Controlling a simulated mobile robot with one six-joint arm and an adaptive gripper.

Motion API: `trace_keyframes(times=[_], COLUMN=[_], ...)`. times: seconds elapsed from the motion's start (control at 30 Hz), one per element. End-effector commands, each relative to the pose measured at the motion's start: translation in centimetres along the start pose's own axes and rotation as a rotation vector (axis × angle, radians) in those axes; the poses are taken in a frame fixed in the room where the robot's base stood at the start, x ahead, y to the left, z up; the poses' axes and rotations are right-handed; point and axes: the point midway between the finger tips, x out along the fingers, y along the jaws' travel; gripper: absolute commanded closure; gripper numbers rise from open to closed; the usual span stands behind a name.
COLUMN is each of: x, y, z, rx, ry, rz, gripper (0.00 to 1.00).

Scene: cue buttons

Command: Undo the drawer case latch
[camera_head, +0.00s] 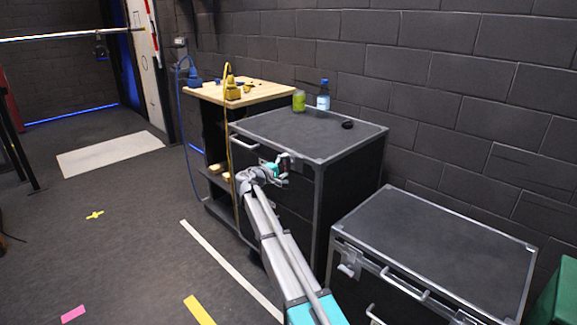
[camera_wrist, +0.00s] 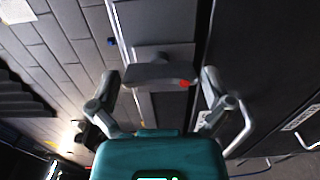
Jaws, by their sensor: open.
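The black drawer case (camera_head: 335,190) stands against the wall, with metal edging, a drawer handle (camera_head: 243,143) and drawers on its front. My gripper (camera_head: 282,160) is at the upper front of this case and hides part of it. In the wrist view my gripper (camera_wrist: 160,82) is open, with one finger on each side of a grey metal latch (camera_wrist: 158,72). The latch has a small red spot at its right end. It lies between or just beyond the fingertips; I cannot tell whether they touch it.
A green jar (camera_head: 299,100), a blue-capped bottle (camera_head: 323,95) and a dark round object (camera_head: 347,124) stand on the case. A second black case (camera_head: 435,245) with its own latch (camera_head: 348,262) is at right. A wooden-topped bench (camera_head: 262,94) stands behind. Floor at left is mostly open.

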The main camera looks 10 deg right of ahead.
Motion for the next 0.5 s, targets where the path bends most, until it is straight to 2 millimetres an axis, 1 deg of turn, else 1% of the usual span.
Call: trace_keyframes(times=[0.27,0.5], x=[-3.6,-7.6], y=[0.0,0.0], z=[0.1,0.0], rx=[0.0,0.001], ry=[0.002,0.002], rz=[-0.001,-0.002], gripper=[0.0,0.0])
